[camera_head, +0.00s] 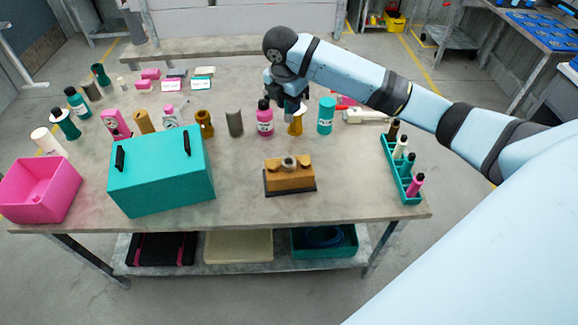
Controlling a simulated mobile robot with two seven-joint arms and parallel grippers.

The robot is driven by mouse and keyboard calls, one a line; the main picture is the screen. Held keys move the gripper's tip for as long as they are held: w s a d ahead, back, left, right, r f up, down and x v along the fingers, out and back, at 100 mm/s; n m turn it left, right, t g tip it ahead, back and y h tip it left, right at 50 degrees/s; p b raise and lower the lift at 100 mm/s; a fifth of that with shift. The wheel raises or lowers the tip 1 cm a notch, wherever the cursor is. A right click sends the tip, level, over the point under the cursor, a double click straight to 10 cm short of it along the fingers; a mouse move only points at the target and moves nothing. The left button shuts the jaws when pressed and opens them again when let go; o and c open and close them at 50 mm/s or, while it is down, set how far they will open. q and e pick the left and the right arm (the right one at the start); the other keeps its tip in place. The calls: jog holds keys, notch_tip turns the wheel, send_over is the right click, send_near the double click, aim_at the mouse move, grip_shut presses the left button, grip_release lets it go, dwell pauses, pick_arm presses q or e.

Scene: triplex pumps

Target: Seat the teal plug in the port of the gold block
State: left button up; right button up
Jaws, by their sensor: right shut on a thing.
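The gold block (290,178) sits on a dark base near the front middle of the table, with a round grey port (289,163) on top. My right gripper (293,108) is behind the block, pointing down. It is shut at the top of a small gold piece (296,126), partly hidden by the fingers. A teal cylinder (326,116) stands upright just right of the gripper, apart from it. I cannot tell whether it is the teal plug. My left gripper is out of view.
A pink bottle (265,120) stands close left of the gripper. A large teal box (160,180) and a pink bin (42,188) fill the front left. Table around the gold block is clear.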

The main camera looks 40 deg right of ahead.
jog(key=shift+w+d, duration=0.1)
jog(key=shift+d, duration=0.05)
jog(key=shift+n, duration=0.3)
notch_tip(320, 180, down, 20)
jog(key=shift+r+p, duration=0.2)
jog(key=shift+p, duration=0.85)
jog(key=o, duration=0.9)
jog(key=shift+f, duration=0.15)
